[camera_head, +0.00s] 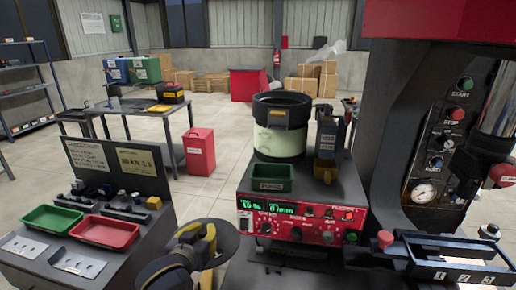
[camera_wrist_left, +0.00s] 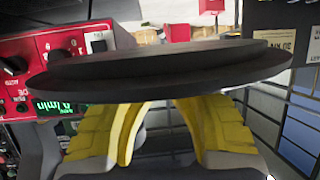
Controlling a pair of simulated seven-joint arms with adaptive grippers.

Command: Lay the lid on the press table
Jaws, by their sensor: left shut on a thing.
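The lid is a dark round disc (camera_head: 228,236) at the bottom middle of the head view. It fills much of the left wrist view (camera_wrist_left: 180,72), seen nearly edge-on. My left gripper (camera_head: 200,240) has yellow fingers, which also show below the disc in the left wrist view (camera_wrist_left: 165,115). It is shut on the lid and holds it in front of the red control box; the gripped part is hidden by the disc. The press (camera_head: 408,130) stands at the right, with a dark low table (camera_head: 470,252) at its front. My right gripper is not in view.
The feeder bowl (camera_head: 283,108) stands open on the red control box (camera_head: 300,215), with a small green bin (camera_head: 271,184) before it. A red knob (camera_head: 385,238) stands near the press table. Red (camera_head: 106,231) and green (camera_head: 53,218) trays lie on the left bench.

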